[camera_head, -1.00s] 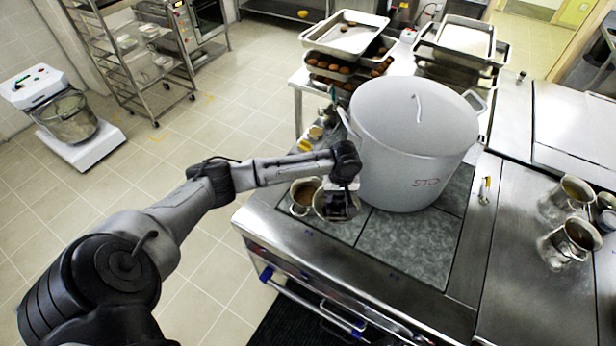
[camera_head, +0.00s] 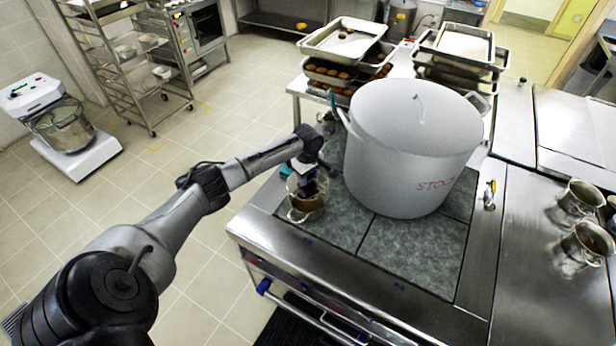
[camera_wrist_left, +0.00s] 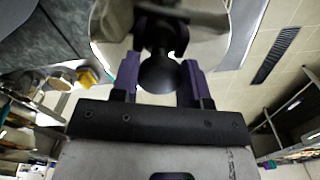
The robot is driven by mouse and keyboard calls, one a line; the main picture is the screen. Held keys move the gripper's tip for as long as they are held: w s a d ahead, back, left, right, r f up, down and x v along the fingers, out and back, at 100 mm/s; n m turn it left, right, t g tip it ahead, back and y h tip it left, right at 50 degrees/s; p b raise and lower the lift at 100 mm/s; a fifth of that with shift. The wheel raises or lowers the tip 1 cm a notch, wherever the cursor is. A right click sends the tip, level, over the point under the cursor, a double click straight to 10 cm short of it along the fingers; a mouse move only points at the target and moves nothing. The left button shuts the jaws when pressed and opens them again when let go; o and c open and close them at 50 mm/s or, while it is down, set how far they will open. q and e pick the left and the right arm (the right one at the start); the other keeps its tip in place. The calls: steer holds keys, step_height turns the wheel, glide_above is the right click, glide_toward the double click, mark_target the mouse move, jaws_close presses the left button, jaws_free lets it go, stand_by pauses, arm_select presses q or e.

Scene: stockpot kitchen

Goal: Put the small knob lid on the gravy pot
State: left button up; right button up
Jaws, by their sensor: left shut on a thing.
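The gravy pot (camera_head: 304,212) is a small metal pot on the near left part of the hob. My left gripper (camera_head: 308,188) is directly over it, pointing down. In the left wrist view my left gripper (camera_wrist_left: 160,80) is shut on the dark round knob (camera_wrist_left: 160,72) of the small lid. The shiny metal lid (camera_wrist_left: 207,50) spreads out beyond the knob. The gripper covers part of the pot in the head view, so I cannot tell whether the lid touches the rim. My right gripper is not in view.
Metal pots (camera_head: 582,243) stand at the right. Baking trays (camera_head: 342,40) are stacked behind.

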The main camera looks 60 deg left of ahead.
mark_target(308, 183)
arm_select(q)
steer(key=shift+f+b, duration=1.85)
steer(key=shift+b, duration=0.45)
steer(key=shift+f, duration=0.95)
steer(key=shift+p, duration=0.6)
steer(key=shift+f+p, duration=0.1)
steer(key=shift+p, duration=0.4)
steer(key=shift+f, duration=0.1)
